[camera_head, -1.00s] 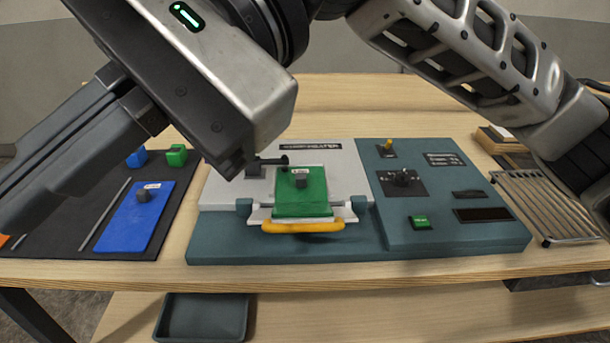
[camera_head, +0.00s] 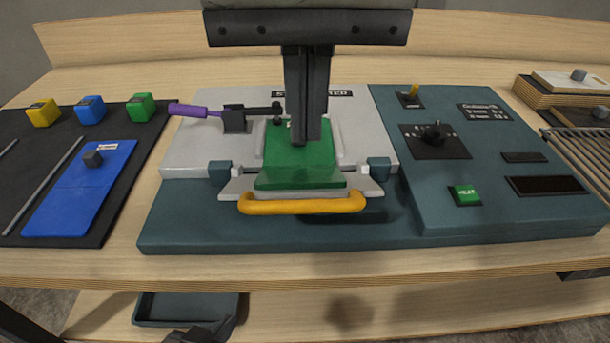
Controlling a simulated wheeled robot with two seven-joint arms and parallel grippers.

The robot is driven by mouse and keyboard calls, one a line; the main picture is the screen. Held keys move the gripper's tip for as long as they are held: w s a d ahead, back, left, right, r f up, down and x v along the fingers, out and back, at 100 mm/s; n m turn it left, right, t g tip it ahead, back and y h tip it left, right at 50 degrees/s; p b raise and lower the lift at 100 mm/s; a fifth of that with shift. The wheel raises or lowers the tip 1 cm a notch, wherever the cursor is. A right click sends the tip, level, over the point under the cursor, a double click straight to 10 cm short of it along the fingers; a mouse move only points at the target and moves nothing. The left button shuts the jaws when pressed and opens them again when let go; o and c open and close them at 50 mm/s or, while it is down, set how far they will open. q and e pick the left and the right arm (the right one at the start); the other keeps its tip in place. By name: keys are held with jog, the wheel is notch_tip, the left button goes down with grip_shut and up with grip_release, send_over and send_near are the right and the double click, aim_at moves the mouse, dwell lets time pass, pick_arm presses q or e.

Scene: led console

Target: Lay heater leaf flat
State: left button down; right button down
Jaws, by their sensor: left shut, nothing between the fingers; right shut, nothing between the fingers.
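The light grey leaf (camera_head: 238,187) with a yellow bar handle (camera_head: 303,205) sits between two teal side blocks on the console; I cannot tell whether it is quite flat. A green plate (camera_head: 300,178) lies on it. My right gripper (camera_head: 298,143) comes down from the top, its fingers shut and empty in front of the green plate, hiding the plate's middle and its knob. I cannot tell whether the tips touch it. A dark part at the bottom edge seems to be my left gripper (camera_head: 205,332), shut and mostly out of view.
A purple-handled clamp (camera_head: 190,110) stands left of the green plate, its arm reaching towards it. A blue plate (camera_head: 85,190) and yellow, blue and green blocks lie on the dark mat (camera_head: 120,195). The control panel (camera_head: 430,185) is at right, by a wire rack (camera_head: 585,160).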

aim_at(304, 201)
jog(key=f, duration=0.8)
jog(key=shift+w, duration=0.3)
